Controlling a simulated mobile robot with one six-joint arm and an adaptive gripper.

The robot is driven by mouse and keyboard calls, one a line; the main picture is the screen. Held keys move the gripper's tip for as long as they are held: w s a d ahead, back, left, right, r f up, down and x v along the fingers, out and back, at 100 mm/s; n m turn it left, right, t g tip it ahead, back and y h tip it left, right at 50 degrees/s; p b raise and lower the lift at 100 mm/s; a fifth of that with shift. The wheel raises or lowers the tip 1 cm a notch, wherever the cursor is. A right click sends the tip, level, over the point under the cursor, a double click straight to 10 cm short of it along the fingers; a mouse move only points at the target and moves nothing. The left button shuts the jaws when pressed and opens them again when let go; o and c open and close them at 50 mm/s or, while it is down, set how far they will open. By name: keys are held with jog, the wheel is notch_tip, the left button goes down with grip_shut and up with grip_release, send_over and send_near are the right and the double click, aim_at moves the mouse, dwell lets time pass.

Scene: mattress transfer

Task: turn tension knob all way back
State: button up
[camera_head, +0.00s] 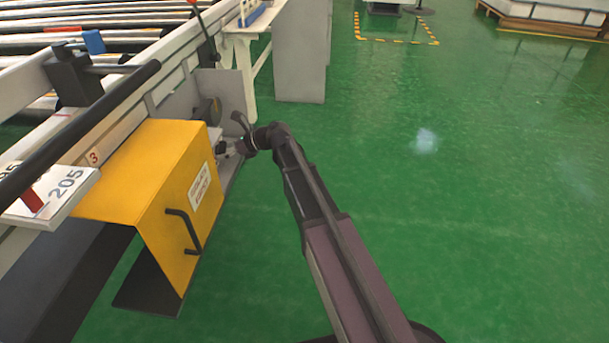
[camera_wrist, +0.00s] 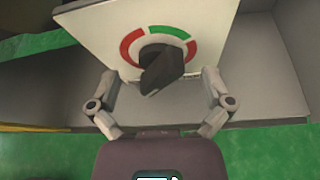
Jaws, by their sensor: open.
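In the head view my gripper (camera_head: 226,150) is at the panel beside the yellow cover, and the knob itself cannot be made out there.
A yellow cover (camera_head: 150,180) with a black handle (camera_head: 184,231) stands left of my arm. Grey plates (camera_head: 222,92) surround the panel area. A roller conveyor (camera_head: 110,38) lies at the upper left. The green floor (camera_head: 470,200) on the right is clear.

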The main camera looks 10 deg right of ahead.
jog(key=m+g+y+b, duration=0.1)
jog(key=m+g, duration=0.1)
jog(key=m, duration=0.1)
jog(key=shift+m, duration=0.3)
jog(key=p+v, duration=0.5)
jog(key=v, duration=0.9)
jog(key=s+d+n+g+h+p, duration=0.1)
jog(key=s+d+n+h+p, duration=0.2)
jog(key=s+n+h+p, duration=0.3)
jog(key=s+d+r+n+h+p, duration=0.1)
jog(key=s+d+n+h+p, duration=0.3)
jog(key=s+n, duration=1)
jog(key=shift+s+n+g+h+p, duration=0.4)
jog(key=shift+n+h+p, duration=0.5)
jog(key=shift+n+p, duration=0.5)
jog(key=shift+d, duration=0.1)
